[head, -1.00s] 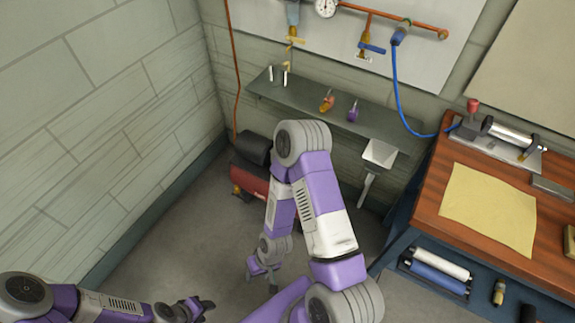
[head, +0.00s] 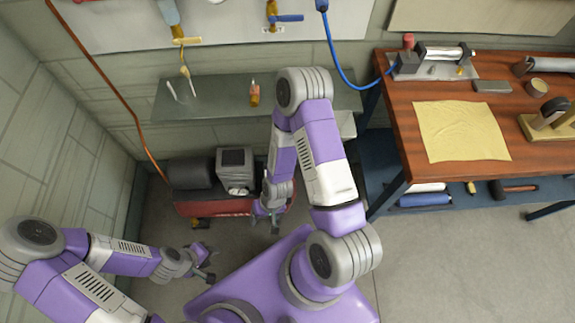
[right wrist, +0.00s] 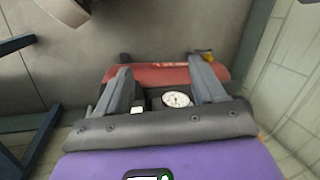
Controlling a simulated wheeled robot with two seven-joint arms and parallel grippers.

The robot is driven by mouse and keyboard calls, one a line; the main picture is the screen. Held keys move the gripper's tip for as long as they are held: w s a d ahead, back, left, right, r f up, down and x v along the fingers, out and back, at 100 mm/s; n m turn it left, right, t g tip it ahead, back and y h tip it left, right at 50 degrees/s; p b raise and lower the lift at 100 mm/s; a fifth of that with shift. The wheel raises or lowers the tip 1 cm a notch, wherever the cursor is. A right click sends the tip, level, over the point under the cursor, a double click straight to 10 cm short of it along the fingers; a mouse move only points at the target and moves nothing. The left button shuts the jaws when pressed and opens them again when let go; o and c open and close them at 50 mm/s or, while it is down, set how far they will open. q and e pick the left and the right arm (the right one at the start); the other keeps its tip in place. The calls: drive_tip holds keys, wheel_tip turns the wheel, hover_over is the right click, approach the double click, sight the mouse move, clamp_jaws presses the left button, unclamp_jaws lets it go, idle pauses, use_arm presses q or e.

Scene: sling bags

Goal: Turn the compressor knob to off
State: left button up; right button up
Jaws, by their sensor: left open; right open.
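The compressor stands on the floor under the wall shelf, with a red tank (head: 205,208) and a grey box-shaped unit (head: 234,170) on top. The red tank also shows in the right wrist view (right wrist: 148,76). A round white gauge (right wrist: 177,99) shows between my right fingers, with a small pale part (right wrist: 137,111) left of it. I cannot tell which part is the knob. My right gripper (head: 267,218) is open and empty, in front of the compressor's right end; it frames the compressor in the wrist view (right wrist: 161,68). My left gripper (head: 209,266) is open and empty, lower left.
A green-grey shelf (head: 215,92) runs along the wall above the compressor, with a small orange bottle (head: 254,93) on it. A copper pipe (head: 105,85) descends at left. A wooden workbench (head: 430,175) stands at right. Bare floor (head: 430,260) lies in front.

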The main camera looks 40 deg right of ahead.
drive_tip(key=w+d+f+m+h, duration=0.1)
drive_tip(key=w+d+m, duration=0.1)
drive_tip(key=w+d, duration=0.2)
drive_tip(key=w+d+f+m+h+b, duration=0.1)
drive_tip(key=w+d+m, duration=0.1)
drive_tip(key=w+d, duration=0.3)
drive_tip(key=w+d+f+m+h+b, duration=0.1)
drive_tip(key=w+d, duration=0.4)
drive_tip(key=shift+w+d+f+m, duration=0.2)
drive_tip(key=shift+d+f+m, duration=0.05)
drive_tip(key=shift+m, duration=0.15)
drive_tip(key=shift+w+d+f, duration=0.1)
drive_tip(key=shift+w+f, duration=0.1)
wheel_tip(320, 180, down, 7)
drive_tip(key=b, duration=0.3)
drive_tip(key=shift+r, duration=0.1)
drive_tip(key=c, duration=1.1)
drive_tip(key=shift+o, duration=0.2)
